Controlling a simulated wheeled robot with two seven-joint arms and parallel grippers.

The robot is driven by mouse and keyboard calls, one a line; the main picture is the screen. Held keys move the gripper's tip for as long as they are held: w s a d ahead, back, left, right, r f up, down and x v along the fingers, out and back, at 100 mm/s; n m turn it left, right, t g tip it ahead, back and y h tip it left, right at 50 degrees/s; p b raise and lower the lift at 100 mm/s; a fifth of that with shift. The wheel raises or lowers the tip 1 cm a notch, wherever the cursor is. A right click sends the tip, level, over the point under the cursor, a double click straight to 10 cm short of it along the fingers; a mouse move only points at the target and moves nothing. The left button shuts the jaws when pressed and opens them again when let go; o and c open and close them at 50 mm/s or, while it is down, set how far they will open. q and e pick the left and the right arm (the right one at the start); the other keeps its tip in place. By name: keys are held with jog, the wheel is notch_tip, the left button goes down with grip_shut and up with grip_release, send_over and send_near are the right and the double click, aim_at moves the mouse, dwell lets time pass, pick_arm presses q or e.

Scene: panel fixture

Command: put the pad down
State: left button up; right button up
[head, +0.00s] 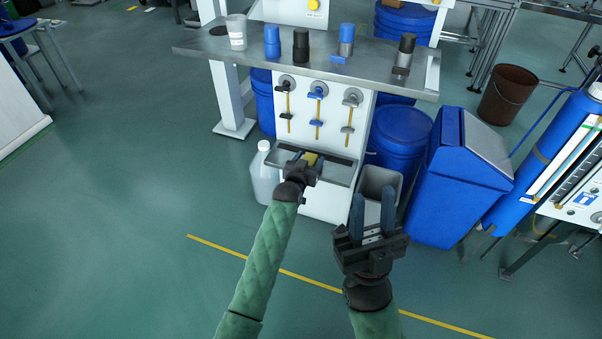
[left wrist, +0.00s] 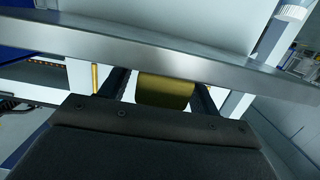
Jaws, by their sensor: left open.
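The yellow pad (head: 310,158) is small in the head view, at the front tray (head: 342,173) of the white panel fixture. My left gripper (head: 306,160) is at the tray with its fingers on either side of the pad. In the left wrist view the pad (left wrist: 165,90) shows as a gold block between two dark, spread fingers, just below a grey metal edge (left wrist: 150,55). The gripper is open. What the pad rests on is hidden. My right gripper (head: 373,200) is open and empty, in front of the fixture to the right.
Above the tray, the panel has three knobs with hanging handles (head: 317,105). A grey shelf (head: 375,65) over them carries a clear cup (head: 236,32) and several blue and black cylinders. A white jug (head: 264,178), a grey bin (head: 378,182) and a blue bin (head: 455,185) flank the fixture. The left floor is clear.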

pick_arm(q)
jog(key=p+v, duration=0.2)
jog(key=v, duration=0.8)
jog(key=s+a+r+t+h, duration=0.1)
jog(key=s+r+t, duration=0.3)
jog(key=s+r, duration=0.6)
jog(key=s+a+r+n+t+h, duration=0.1)
jog(key=s+r+t, duration=0.4)
jog(key=s+r, duration=0.6)
jog(key=s, duration=0.6)
jog(key=shift+s+a+r+t+h, duration=0.15)
jog(key=shift+a+r+t+h, duration=0.05)
jog(key=shift+r+t+h, duration=0.1)
pick_arm(e)
jog(key=w+a+f+m+g+h, duration=0.1)
jog(key=w+a+f+g+h, duration=0.2)
jog(key=f, duration=1)
jog(key=w+g, duration=0.3)
jog(key=w, duration=0.2)
jog(key=shift+w+f, duration=0.15)
jog(key=shift+w, duration=0.2)
